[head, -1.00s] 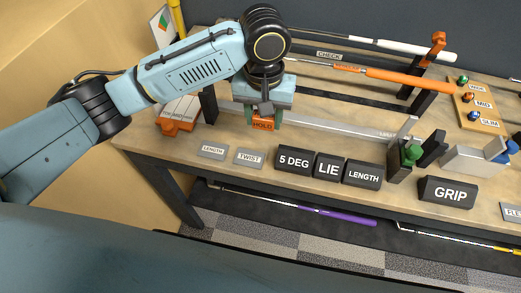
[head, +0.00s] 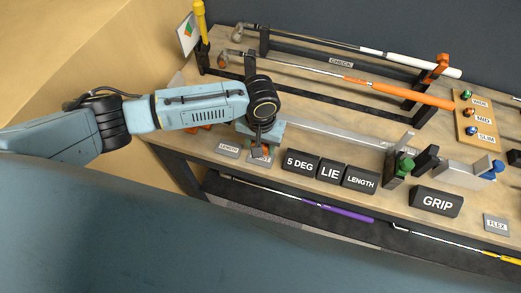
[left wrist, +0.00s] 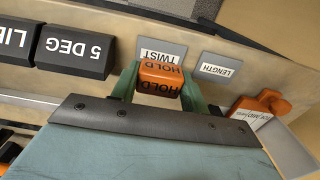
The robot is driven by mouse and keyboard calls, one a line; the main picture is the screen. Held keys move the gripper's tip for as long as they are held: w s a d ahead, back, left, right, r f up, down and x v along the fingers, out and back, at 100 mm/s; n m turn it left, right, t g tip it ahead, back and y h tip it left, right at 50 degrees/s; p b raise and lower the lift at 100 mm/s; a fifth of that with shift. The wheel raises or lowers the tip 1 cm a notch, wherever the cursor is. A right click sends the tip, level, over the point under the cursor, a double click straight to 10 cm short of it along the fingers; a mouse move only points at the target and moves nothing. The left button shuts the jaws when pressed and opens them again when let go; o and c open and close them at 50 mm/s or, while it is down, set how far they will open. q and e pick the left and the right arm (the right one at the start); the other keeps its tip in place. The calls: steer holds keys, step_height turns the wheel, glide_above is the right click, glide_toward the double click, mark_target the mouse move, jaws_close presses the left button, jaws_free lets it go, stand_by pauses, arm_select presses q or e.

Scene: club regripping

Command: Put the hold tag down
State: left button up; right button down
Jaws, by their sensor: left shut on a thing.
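My left gripper (left wrist: 160,86) is shut on the orange hold tag (left wrist: 160,76), with one green finger on each side of it. The tag's dark HOLD lettering reads upside down in the left wrist view. In the head view the left gripper (head: 261,150) is low over the front left of the bench, and the tag is mostly hidden by the wrist. The tag is at the grey TWIST plate (left wrist: 163,49) and covers part of it in the left wrist view. I cannot tell whether it touches the plate or bench. My right gripper is not in view.
The LENGTH plate (head: 228,148) lies beside the TWIST plate. Black 5 DEG (head: 301,163), LIE (head: 330,171) and LENGTH (head: 361,180) blocks stand to the right. An orange-based card holder (left wrist: 262,108) is nearby. Clubs rest on a rack behind.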

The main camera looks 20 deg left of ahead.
arm_select(q)
steer(key=shift+f, duration=1.8)
steer(key=o, duration=1)
steer(key=shift+f, duration=0.1)
steer(key=shift+c, duration=0.2)
step_height(320, 180, up, 12)
steer(key=shift+r, duration=0.15)
